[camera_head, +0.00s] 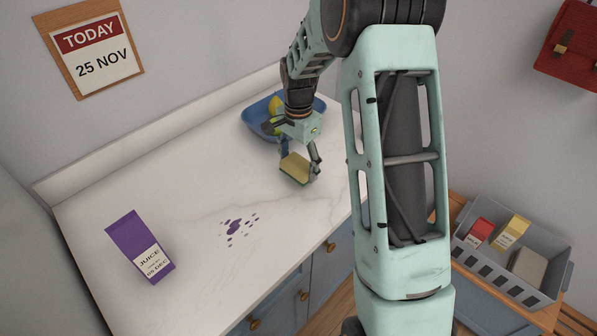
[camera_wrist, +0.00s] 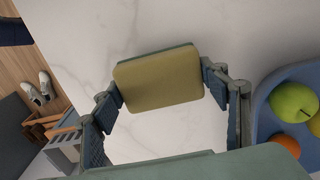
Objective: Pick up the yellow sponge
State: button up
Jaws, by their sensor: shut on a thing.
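The yellow sponge (camera_head: 295,169) has a yellow face and a green layer, and it is over the white counter in front of the blue bowl. My gripper (camera_head: 299,164) is shut on it, with one finger at each side. In the wrist view the sponge (camera_wrist: 158,82) sits between the two fingertips, its yellow face toward the camera. I cannot tell for sure whether its underside touches the counter.
The blue bowl (camera_head: 256,113) of fruit is close behind my gripper. A grey crate (camera_head: 490,262) with boxes is at the lower right.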

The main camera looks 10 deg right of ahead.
jog(key=s+r+b, duration=0.1)
jog(key=s+r, duration=0.4)
jog(key=r, duration=0.1)
jog(key=shift+s, duration=0.3)
jog(key=s+r+b, duration=0.1)
jog(key=s+r, duration=0.2)
jog(key=s, duration=0.5)
jog(key=shift+s+r, duration=0.25)
jog(key=shift+r, duration=0.1)
